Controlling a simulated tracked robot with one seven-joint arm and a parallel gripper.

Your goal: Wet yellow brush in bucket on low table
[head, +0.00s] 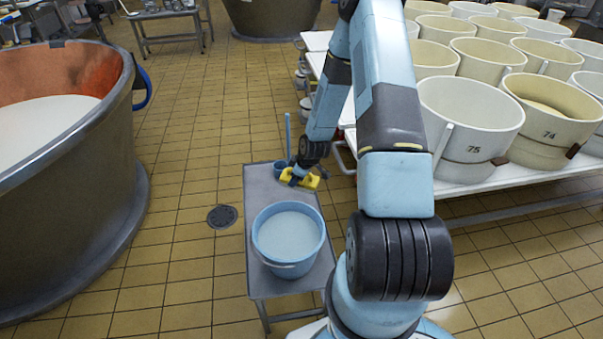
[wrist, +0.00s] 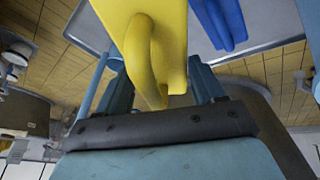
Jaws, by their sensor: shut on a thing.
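A low grey table (head: 259,187) stands on the tiled floor at the middle of the head view. A light-blue bucket (head: 270,256) with pale liquid (head: 289,235) inside stands on its near part. My gripper (head: 300,176) is over the far part of the table, beyond the bucket and apart from it. It is shut on the yellow brush (head: 314,182). In the wrist view, the brush's yellow handle (wrist: 155,45) lies between the two fingers of my gripper (wrist: 163,92). The bristles are not clearly visible. I cannot tell whether the brush touches the table.
A dark-blue object (wrist: 218,18) lies beside the brush in the wrist view. A copper vat (head: 95,200) is left; a rack of white tubs (head: 470,120) is right.

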